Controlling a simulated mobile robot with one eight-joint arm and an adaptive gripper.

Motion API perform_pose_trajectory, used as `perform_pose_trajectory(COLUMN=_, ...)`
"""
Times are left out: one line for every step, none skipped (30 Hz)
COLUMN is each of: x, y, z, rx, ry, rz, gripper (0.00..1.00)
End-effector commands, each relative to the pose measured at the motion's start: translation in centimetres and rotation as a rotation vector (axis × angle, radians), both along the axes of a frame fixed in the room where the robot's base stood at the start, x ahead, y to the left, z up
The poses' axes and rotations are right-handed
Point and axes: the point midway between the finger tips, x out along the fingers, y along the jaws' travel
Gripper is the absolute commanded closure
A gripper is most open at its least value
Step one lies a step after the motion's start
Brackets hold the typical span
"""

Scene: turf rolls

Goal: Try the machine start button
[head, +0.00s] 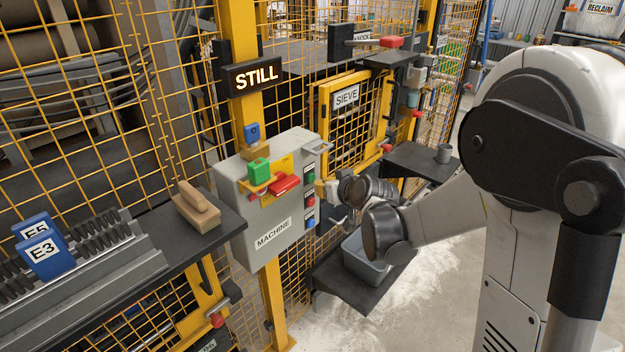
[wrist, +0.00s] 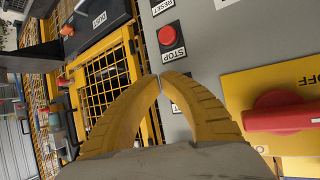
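The grey machine box (head: 262,225), labelled MACHINE, hangs on the yellow post. Its right side carries a green button (head: 310,178), a red button (head: 310,201) and a blue button (head: 310,222). My gripper (head: 320,188) is at that side, close to the upper buttons. In the wrist view my yellow fingers (wrist: 162,77) meet at the tips, with nothing seen between them. The red STOP button (wrist: 167,35) is just beyond the tips. A part-covered label (wrist: 177,108) shows between the fingers; the button there is hidden. I cannot tell whether the tips touch the panel.
A red handle (head: 284,184) on a yellow plate is on the box front, by a green block (head: 258,170). The wrist view shows OFF there. A sign (head: 255,78) reads STILL. A shelf with a grey bin (head: 362,268) is below my arm; the SIEVE gate (head: 347,97) stands behind.

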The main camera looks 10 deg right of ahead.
Motion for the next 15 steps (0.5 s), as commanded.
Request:
perform_pose_trajectory(x=-0.1, y=0.0, z=0.0, rx=0.000, ry=0.000, rz=0.000, gripper=1.00)
perform_pose_trajectory(x=-0.1, y=-0.1, z=0.0, rx=0.000, ry=0.000, rz=0.000, gripper=1.00)
perform_pose_trajectory(x=-0.1, y=0.0, z=0.0, rx=0.000, ry=0.000, rz=0.000, gripper=1.00)
perform_pose_trajectory(x=-0.1, y=0.0, z=0.0, rx=0.000, ry=0.000, rz=0.000, gripper=1.00)
perform_pose_trajectory(x=-0.1, y=0.0, z=0.0, rx=-0.001, ry=0.000, rz=0.000, gripper=1.00)
perform_pose_trajectory(x=-0.1, y=0.0, z=0.0, rx=-0.001, ry=0.000, rz=0.000, gripper=1.00)
perform_pose_trajectory(x=-0.1, y=0.0, z=0.0, rx=-0.001, ry=0.000, rz=0.000, gripper=1.00)
perform_pose_trajectory(x=-0.1, y=-0.1, z=0.0, rx=-0.001, ry=0.000, rz=0.000, gripper=1.00)
perform_pose_trajectory(x=-0.1, y=-0.1, z=0.0, rx=0.000, ry=0.000, rz=0.000, gripper=1.00)
perform_pose_trajectory(x=-0.2, y=-0.2, z=0.0, rx=-0.001, ry=0.000, rz=0.000, gripper=1.00)
perform_pose_trajectory(x=-0.4, y=-0.3, z=0.0, rx=-0.001, ry=0.000, rz=0.000, gripper=1.00)
perform_pose_trajectory(x=-0.6, y=-0.5, z=0.0, rx=-0.001, ry=0.000, rz=0.000, gripper=1.00)
perform_pose_trajectory(x=-0.9, y=-0.7, z=0.0, rx=-0.001, ry=0.000, rz=-0.002, gripper=1.00)
perform_pose_trajectory(x=-1.1, y=-0.9, z=0.0, rx=0.000, ry=0.000, rz=-0.002, gripper=1.00)
perform_pose_trajectory(x=-1.4, y=-1.1, z=0.0, rx=0.000, ry=0.000, rz=-0.002, gripper=1.00)
